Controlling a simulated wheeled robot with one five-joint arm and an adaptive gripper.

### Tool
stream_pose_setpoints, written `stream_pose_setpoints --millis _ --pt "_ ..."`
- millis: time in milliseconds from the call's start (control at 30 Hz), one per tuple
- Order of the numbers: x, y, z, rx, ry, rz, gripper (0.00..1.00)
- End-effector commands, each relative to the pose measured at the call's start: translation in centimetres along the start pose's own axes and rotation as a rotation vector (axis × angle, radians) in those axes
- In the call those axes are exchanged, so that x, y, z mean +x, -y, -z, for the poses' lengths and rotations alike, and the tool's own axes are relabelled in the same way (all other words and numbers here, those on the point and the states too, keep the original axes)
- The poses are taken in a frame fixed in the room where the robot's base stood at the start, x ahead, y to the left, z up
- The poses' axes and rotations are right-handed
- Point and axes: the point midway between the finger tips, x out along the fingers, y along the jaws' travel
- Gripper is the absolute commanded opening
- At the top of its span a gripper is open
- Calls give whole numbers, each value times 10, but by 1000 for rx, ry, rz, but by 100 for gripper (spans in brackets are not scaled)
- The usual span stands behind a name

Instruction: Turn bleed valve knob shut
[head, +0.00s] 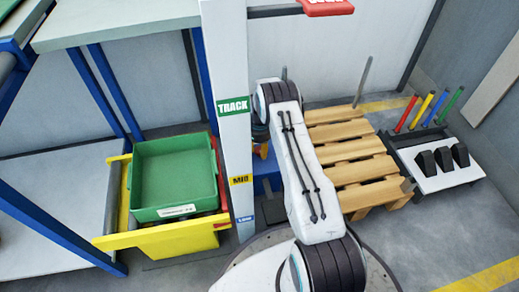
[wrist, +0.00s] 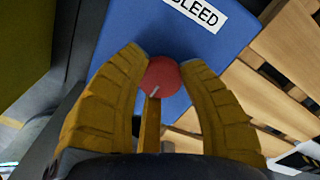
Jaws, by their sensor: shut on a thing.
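In the wrist view, the red round bleed valve knob (wrist: 161,77) has a pale line mark on its face. It stands in front of a blue block (wrist: 212,45) with a white label (wrist: 198,12) reading "BLEED". My gripper (wrist: 163,72) has its two yellow fingers closed on either side of the knob. The pale mark runs at a slant toward the lower left.
A wooden pallet (head: 347,150) lies right of the blue block. A grey-white post (head: 228,90) with labels stands left of my arm. A white-topped stand (head: 440,168) with colored handles is at the right.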

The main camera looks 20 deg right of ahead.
Motion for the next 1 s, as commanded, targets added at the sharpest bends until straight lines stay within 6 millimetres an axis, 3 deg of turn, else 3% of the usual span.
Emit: stream_pose_setpoints --millis 400,433,733,1000 --pt "2 0 1 9 -1 -1 5" --pt "2 0 1 9 -1 -1 39" --pt "1 0 0 8 0 0 65" --pt "-1 0 0 7 0 0 65"
